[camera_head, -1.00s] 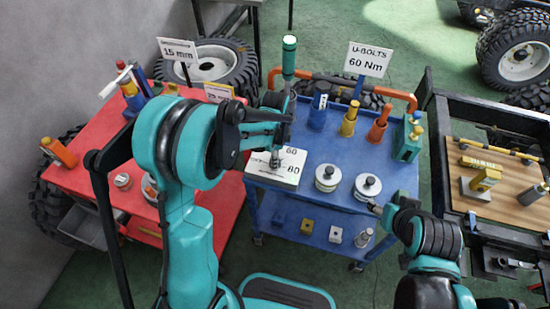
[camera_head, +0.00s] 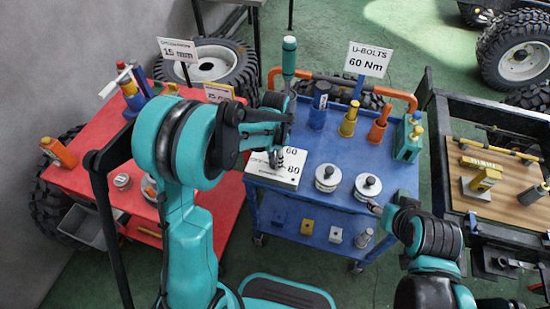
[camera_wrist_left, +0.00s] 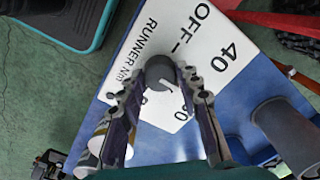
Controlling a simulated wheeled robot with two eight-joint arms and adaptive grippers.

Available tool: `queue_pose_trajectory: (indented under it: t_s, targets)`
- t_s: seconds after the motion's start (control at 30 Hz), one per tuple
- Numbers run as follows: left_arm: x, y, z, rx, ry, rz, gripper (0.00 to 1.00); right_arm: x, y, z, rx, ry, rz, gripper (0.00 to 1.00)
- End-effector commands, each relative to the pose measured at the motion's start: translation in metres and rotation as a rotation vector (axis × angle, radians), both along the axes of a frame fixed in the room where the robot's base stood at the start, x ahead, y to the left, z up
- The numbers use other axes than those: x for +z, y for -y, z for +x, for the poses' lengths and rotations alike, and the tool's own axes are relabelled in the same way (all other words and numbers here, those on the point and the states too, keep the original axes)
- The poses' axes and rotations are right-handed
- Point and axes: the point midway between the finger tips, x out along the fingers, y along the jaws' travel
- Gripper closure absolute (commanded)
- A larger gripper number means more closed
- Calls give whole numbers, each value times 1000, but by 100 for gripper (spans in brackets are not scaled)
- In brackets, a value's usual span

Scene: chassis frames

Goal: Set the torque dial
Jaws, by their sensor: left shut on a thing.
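The torque dial is a white box (camera_head: 285,180) on the near left part of the blue cart, marked 60 and 80 in the head view. The left wrist view shows its white face (camera_wrist_left: 190,22) with OFF, 40 and RUNNER Nm. My left gripper (camera_head: 276,160) reaches down over it. In the left wrist view its fingers are shut on the dark round knob (camera_wrist_left: 160,70). A light mark shows on the knob, but the number it points at is partly hidden by the fingers. My right gripper (camera_head: 377,208) is by the blue cart's near right edge, too small to read.
A sign (camera_head: 367,60) reads U-BOLTS 60 Nm. The blue cart (camera_head: 330,143) carries a green-topped tool (camera_head: 289,60), several bottle-like items and two round knobbed pieces (camera_head: 327,178). A red cart (camera_head: 90,170) stands left, and a workbench (camera_head: 520,185) right.

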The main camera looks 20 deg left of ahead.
Motion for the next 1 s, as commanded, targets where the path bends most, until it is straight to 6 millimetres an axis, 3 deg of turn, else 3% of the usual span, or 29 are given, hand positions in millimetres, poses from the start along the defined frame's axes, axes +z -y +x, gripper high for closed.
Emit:
queue_pose_trajectory:
  t_s: [1.0]
  targets:
    - [0, 0, 0, 963, -1, -1, 95, -1, 0, 0, 0, 0, 0, 45]
